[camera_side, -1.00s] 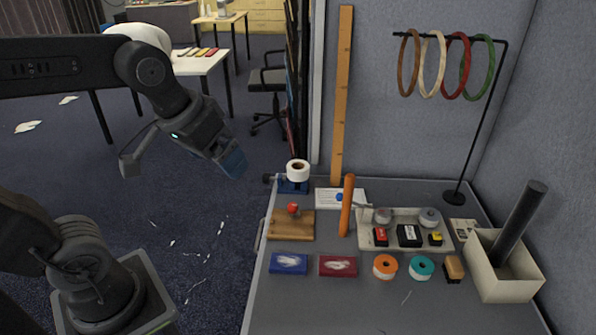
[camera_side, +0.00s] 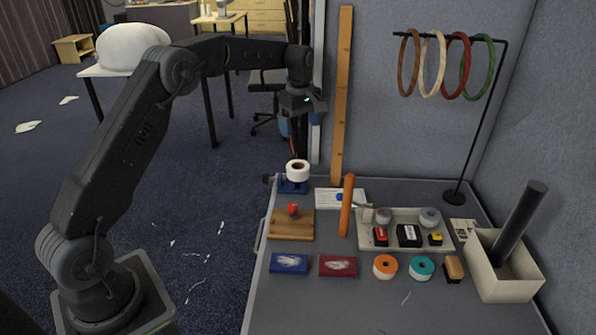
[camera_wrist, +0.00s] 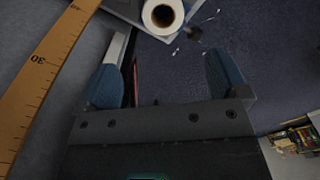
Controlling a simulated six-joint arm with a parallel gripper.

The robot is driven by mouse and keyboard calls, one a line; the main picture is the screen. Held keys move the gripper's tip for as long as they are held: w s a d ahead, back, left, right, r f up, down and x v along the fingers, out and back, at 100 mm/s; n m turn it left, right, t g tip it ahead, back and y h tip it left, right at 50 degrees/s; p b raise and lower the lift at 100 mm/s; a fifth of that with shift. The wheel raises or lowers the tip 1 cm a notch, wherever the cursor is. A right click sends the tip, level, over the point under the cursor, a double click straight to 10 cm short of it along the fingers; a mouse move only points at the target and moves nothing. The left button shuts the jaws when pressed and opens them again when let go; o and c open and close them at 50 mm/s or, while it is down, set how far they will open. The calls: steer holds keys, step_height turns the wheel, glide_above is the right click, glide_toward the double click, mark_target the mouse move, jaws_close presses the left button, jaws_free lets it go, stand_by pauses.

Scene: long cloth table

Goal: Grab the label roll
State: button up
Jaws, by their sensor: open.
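The label roll (camera_side: 298,171) is a white roll with a brown core, sitting on a blue holder (camera_side: 293,186) at the back left corner of the table. It also shows in the wrist view (camera_wrist: 162,16) at the top, beyond the fingertips. My gripper (camera_side: 302,117) is open and empty, high above and a little behind the roll in the side view. In the wrist view its two blue fingers (camera_wrist: 167,80) stand wide apart with nothing between them but floor and the panel edge.
A wooden ruler (camera_side: 341,100) leans upright against the grey partition, close right of my gripper. A wooden board (camera_side: 291,228) lies in front of the roll.

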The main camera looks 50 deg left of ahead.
glide_toward(299, 171)
step_height(299, 171, down, 5)
steer(key=w+a, duration=0.2)
steer(key=shift+s+a+f, duration=0.1)
steer(key=shift+s+f, duration=0.05)
steer(key=shift+f, duration=1.3)
steer(key=shift+s+f, duration=0.1)
steer(key=shift+f, duration=1.4)
steer(key=c, duration=0.9)
